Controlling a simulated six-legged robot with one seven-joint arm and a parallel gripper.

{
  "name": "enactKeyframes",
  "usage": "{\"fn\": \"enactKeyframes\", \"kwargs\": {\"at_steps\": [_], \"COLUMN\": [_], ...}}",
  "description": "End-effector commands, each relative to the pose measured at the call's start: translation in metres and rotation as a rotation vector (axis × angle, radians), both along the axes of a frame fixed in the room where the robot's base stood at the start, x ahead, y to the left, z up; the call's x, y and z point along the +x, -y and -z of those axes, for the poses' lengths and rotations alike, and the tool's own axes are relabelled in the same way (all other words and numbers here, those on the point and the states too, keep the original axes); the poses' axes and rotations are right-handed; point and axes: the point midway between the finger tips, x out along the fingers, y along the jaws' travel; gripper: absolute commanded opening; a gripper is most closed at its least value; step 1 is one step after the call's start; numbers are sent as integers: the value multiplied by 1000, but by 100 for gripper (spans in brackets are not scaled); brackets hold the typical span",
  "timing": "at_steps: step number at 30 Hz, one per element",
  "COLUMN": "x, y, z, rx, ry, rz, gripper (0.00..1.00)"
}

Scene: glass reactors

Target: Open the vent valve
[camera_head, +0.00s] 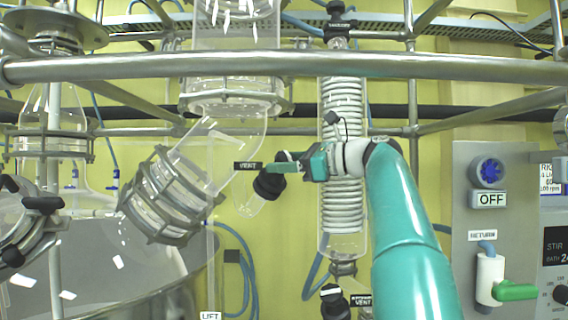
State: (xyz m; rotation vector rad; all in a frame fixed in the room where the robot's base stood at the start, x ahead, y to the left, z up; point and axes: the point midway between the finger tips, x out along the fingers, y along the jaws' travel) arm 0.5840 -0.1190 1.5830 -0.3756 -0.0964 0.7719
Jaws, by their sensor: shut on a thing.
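The vent valve has a black body (268,186) and sits beside a black label reading "VENT" (248,166), on the glass branch right of the angled glass joint. A green handle (283,168) points right from it. My gripper (290,162) has come in from the right and is shut on the green handle. The fingertips and part of the handle overlap, so the exact grip is hard to see. My teal arm rises from the bottom right.
A coiled glass condenser (342,220) stands right behind my gripper. A metal rail (300,66) crosses above. A clamped glass flange (170,195) lies to the left. A second "VENT" label (361,301) is low down. A panel with a green-handled return valve (490,280) is at right.

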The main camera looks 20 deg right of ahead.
Motion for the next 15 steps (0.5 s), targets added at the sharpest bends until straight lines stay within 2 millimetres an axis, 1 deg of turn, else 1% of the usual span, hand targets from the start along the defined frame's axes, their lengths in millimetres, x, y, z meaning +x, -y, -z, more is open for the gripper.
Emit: {"fn": "enactKeyframes", "kwargs": {"at_steps": [7, 15], "x": [0, 0], "y": [2, 1], "z": [1, 1], "rx": [-60, -89], "ry": [23, 35], "rz": [-59, -93], "gripper": [22, 22]}}
